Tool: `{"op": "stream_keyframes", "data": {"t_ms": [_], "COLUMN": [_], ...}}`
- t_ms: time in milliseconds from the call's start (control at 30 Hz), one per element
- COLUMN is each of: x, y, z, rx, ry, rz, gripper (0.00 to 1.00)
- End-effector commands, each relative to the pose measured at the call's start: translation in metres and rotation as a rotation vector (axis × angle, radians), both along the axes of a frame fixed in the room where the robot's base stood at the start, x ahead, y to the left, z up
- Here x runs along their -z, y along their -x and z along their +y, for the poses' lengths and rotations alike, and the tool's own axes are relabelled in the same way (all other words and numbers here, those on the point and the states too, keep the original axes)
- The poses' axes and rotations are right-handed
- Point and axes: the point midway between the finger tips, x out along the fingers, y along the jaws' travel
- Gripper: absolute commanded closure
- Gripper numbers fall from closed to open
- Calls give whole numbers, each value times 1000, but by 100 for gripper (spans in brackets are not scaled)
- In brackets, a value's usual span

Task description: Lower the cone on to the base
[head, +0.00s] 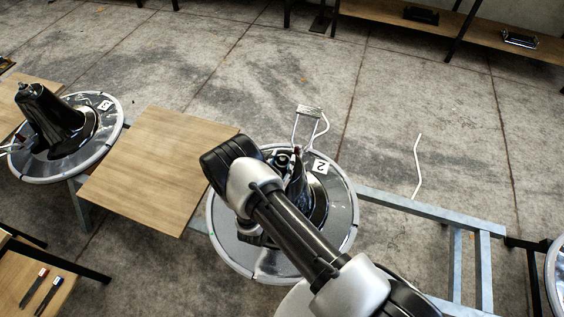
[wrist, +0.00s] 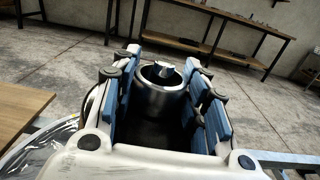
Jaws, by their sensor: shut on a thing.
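The base is a round metal disc (head: 340,232) with a pale rim and a tag marked 2, lying on a steel frame. The black cone (head: 298,192) stands over its middle, largely hidden by my arm in the head view. In the wrist view my gripper (wrist: 162,78) has its blue-padded fingers on either side of the cone's shiny metal neck (wrist: 160,100) and is shut on it. The dark body below the neck is in shadow. I cannot tell whether the cone's lower edge touches the base.
A similar disc with a black cone (head: 50,122) stands at the left. A wooden board (head: 160,160) lies between the discs. White cables (head: 310,125) rise behind the base. The steel frame (head: 420,208) runs right. Open concrete floor lies behind, with shelving at the back.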

Motion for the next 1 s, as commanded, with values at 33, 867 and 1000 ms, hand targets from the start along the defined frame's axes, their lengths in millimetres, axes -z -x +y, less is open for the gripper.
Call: {"op": "stream_keyframes", "data": {"t_ms": [33,867,1000], "x": [-1,10,10], "y": [-1,-1,-1], "z": [0,0,0], "rx": [0,0,0], "ry": [0,1,0], "rz": [-4,-4,-3], "gripper": [100,100,54]}}
